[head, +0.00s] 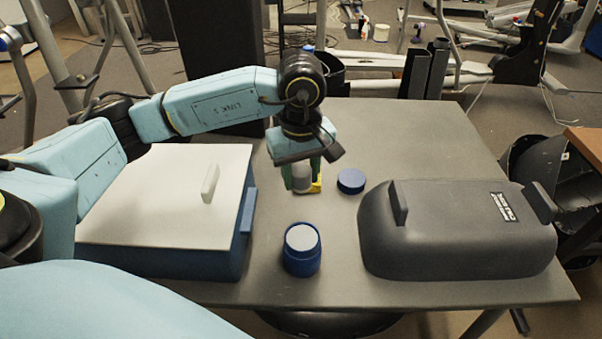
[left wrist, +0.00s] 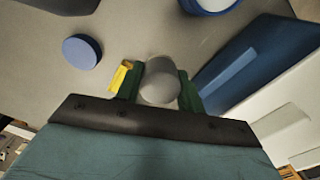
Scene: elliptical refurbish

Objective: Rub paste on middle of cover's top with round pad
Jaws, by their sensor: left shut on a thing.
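The dark grey cover (head: 455,235) lies on the right part of the table, its rounded top facing up. My left gripper (head: 302,178) is shut on the round pad (head: 301,182), a pale grey rounded piece, and is left of the cover, apart from it. In the left wrist view the pad (left wrist: 160,82) sits between the green fingers. An open blue jar (head: 301,250) with white paste at its mouth stands upright at the front middle; its rim shows in the left wrist view (left wrist: 212,5). No paste is visible on the cover's top. My right gripper is out of view.
A blue lid (head: 351,181) lies right of the gripper. A blue box with a white top (head: 165,195) fills the table's left. A small yellow piece (left wrist: 122,76) shows beside one finger. Bare grey table (head: 420,140) is free behind the cover.

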